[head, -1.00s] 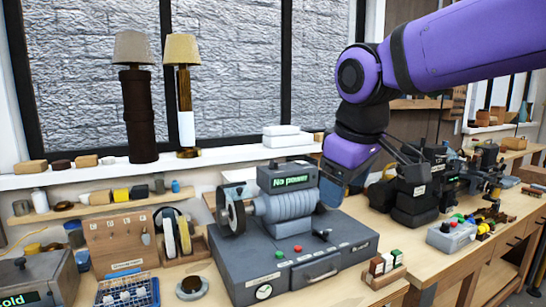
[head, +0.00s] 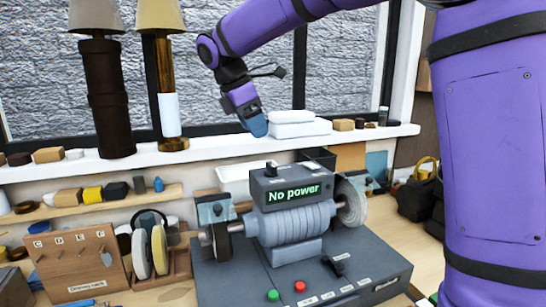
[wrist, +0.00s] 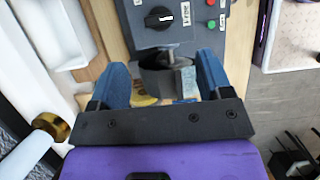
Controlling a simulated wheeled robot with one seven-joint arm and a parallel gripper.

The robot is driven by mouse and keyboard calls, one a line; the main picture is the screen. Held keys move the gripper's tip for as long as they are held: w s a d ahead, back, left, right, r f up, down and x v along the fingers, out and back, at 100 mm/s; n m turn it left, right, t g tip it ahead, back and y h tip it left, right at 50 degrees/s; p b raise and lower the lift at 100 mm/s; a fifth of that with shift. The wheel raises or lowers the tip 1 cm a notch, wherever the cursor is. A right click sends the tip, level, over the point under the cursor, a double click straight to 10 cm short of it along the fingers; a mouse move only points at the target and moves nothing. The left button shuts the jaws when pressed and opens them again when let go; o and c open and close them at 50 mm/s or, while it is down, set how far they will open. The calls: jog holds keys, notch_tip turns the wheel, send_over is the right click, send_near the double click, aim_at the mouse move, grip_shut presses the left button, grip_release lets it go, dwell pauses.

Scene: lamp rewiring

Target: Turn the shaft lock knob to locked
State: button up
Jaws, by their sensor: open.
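A small black knob (head: 271,167) sits on top of the grey display box (head: 291,188) of the grinder, whose screen reads "No power". In the wrist view I take the round black knob (wrist: 158,18) near the top edge to be the same one. My gripper (head: 256,126) hangs above and behind the box, apart from the knob. In the wrist view its blue fingers (wrist: 163,61) are spread and empty, with a dark wheel showing below them.
Grinding wheels (head: 352,203) stick out at both ends of the grinder. A green button (head: 273,295), a red button (head: 300,287) and a black lever (head: 338,264) are on its base. Two tall lamps (head: 108,95) stand on the windowsill, left of my gripper. White stacked boxes (head: 296,124) lie right of it.

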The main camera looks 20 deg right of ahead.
aim_at(271, 164)
jog(key=x, duration=1)
jog(key=shift+w+d+f, duration=0.1)
jog(key=shift+d+f, duration=0.15)
jog(key=shift+f, duration=0.05)
jog(key=c, duration=0.9)
